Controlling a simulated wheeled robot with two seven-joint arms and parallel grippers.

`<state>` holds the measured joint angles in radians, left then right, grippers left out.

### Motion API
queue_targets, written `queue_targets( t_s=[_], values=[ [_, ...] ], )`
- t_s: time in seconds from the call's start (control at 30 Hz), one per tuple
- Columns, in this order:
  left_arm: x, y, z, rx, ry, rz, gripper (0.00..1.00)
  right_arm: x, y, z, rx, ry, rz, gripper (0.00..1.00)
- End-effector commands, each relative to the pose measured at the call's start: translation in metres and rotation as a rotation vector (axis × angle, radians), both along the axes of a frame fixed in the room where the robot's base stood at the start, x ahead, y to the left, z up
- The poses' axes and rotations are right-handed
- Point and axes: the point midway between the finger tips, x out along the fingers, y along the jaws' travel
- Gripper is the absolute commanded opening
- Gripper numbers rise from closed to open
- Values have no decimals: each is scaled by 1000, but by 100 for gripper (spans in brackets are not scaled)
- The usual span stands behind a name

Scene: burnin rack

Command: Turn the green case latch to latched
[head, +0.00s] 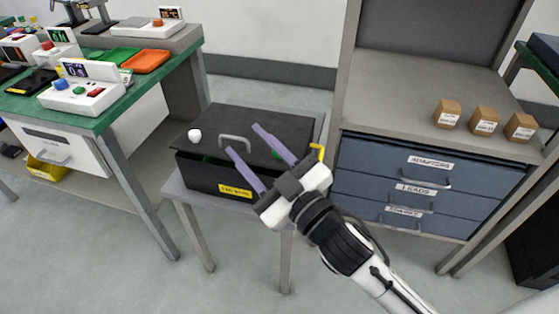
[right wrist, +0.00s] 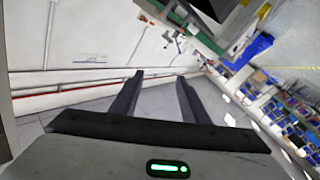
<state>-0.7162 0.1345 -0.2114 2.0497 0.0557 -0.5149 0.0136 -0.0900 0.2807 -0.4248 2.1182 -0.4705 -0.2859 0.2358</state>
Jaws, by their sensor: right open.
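A black case (head: 212,178) with a grey lid handle (head: 236,143) and a yellow label stands on a small grey table. A small green part (head: 277,154), perhaps the green latch, shows at the lid's front right, partly hidden by my right gripper; its turn position cannot be told. A white knob (head: 195,135) is at the lid's left. My right gripper (head: 243,139) is open and empty, its lilac fingers over the case in the picture, on either side of the handle's right part. In the right wrist view, the gripper (right wrist: 159,76) has nothing between its fingers. My left gripper is not in view.
A green-topped bench (head: 120,95) with devices and trays stands at the left. A blue drawer cabinet (head: 400,170) under a shelf with several small brown boxes stands at the right. A yellow part (head: 318,151) shows beside my right gripper. The floor in front is clear.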

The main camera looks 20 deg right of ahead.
Motion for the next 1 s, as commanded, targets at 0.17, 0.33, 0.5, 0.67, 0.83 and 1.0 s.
queue_targets(
  t_s=[0.17, 0.33, 0.5, 0.67, 0.83, 1.0],
  values=[
    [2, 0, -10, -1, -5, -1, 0, -31, 90, 121, -180, -553, 337, 41],
    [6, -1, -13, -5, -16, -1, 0, -107, 164, 132, -532, -967, 766, 41],
    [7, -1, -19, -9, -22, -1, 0, -128, 166, 54, -1083, -1108, 1168, 41],
    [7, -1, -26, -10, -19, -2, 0, -77, 89, -7, -1687, -919, 1385, 41],
    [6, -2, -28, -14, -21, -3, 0, -19, -12, -7, -2144, -548, 1395, 41],
    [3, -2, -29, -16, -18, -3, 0, 3, -68, 10, -2329, -309, 1340, 41]
  ],
)
